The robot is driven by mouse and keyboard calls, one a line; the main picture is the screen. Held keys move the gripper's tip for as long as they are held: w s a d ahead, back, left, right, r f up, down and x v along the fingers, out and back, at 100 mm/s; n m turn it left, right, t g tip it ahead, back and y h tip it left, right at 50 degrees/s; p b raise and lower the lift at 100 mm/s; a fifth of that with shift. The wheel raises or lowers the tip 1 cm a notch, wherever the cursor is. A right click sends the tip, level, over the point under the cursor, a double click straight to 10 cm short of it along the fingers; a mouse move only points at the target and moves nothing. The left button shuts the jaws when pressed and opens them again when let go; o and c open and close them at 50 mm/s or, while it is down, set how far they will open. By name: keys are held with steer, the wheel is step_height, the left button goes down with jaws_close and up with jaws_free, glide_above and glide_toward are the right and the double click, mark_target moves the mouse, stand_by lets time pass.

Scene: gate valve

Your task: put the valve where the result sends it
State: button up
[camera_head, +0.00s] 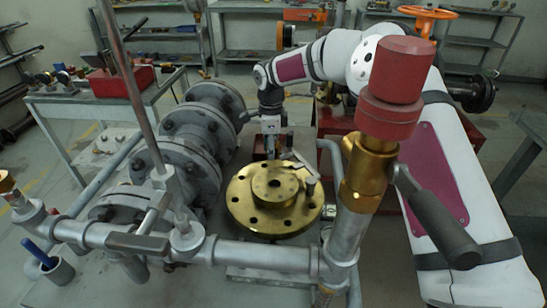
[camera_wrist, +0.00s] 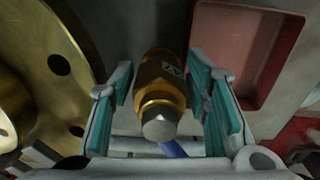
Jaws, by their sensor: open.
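In the wrist view a small brass valve (camera_wrist: 160,78) with a dark label and a grey hexagonal end stands between the teal-padded fingers of my gripper (camera_wrist: 163,100). The fingers are open, with a gap visible on both sides of the valve. In the head view my gripper (camera_head: 270,145) is down behind the brass flange (camera_head: 274,207); the small valve cannot be made out there. A red tray (camera_wrist: 248,50) lies to the right of the valve in the wrist view. No test result is readable.
Grey flanged pipework (camera_head: 185,150) stands left of the brass flange. A red-topped brass valve (camera_head: 372,165) with a black lever rises at front right. A side table (camera_head: 60,105) holds a red toolbox (camera_head: 120,80). A blue item (camera_wrist: 172,149) lies under the valve's end.

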steer(key=shift+f, duration=0.45)
jaws_close()
steer(key=shift+r, duration=0.1)
steer(key=shift+r, duration=0.15)
